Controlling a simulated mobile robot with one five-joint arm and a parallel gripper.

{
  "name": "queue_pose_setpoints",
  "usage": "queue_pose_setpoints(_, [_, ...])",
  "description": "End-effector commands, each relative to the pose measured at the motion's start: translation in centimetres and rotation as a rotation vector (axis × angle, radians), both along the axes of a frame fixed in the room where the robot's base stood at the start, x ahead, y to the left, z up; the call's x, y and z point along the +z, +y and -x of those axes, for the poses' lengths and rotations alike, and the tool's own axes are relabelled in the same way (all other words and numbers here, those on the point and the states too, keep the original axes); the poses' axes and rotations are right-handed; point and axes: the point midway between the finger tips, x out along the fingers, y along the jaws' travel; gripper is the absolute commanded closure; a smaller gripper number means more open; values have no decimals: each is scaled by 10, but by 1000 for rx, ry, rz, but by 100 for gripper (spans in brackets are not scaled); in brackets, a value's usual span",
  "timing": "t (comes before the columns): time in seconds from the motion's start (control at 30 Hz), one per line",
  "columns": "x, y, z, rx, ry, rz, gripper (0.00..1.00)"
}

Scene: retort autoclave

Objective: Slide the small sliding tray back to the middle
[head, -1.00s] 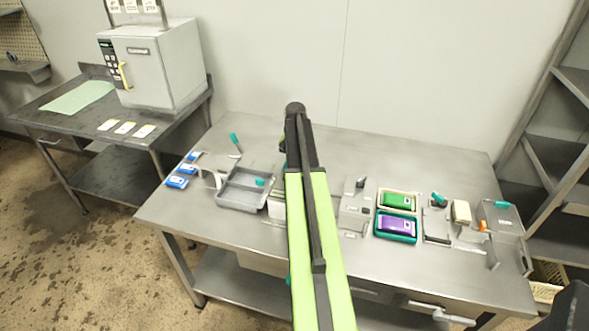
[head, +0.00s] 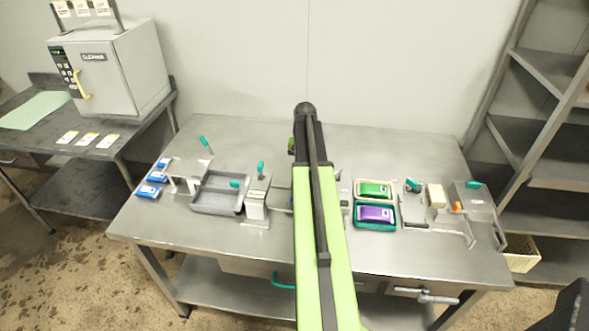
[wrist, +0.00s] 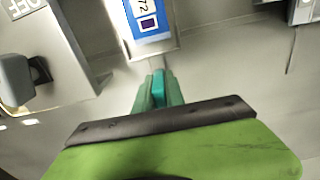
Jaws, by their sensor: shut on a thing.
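In the wrist view, my gripper (wrist: 158,92) is shut on a teal tab (wrist: 158,88) at the near edge of a small metal tray (wrist: 152,53). A blue, white-labelled pack (wrist: 150,20) lies on the tray, cut off by the top of the picture. The tray's full travel and middle position cannot be made out. In the head view, my green and black arm hides the gripper and this tray.
In the wrist view, a metal fixture with an OFF label (wrist: 28,8) and a dark knob (wrist: 18,80) stands left. On the bench (head: 200,130), a grey bin (head: 219,193) stands left of my arm; a green pack (head: 374,189) and purple pack (head: 375,214) lie right.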

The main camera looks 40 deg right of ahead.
Motion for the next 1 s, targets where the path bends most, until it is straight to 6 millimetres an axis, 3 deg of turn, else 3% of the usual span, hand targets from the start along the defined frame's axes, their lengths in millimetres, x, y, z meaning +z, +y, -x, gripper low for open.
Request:
queue_pose_setpoints(0.3, [1, 4, -8, 12, -7, 10, 100])
queue_pose_setpoints(0.33, [1, 4, -8, 12, -7, 10, 82])
queue_pose_setpoints(0.47, [1, 6, -8, 14, -6, 8, 65])
queue_pose_setpoints(0.8, [2, 7, -8, 15, -4, 6, 64])
queue_pose_setpoints(1.0, [22, 7, -8, 15, -4, 6, 64])
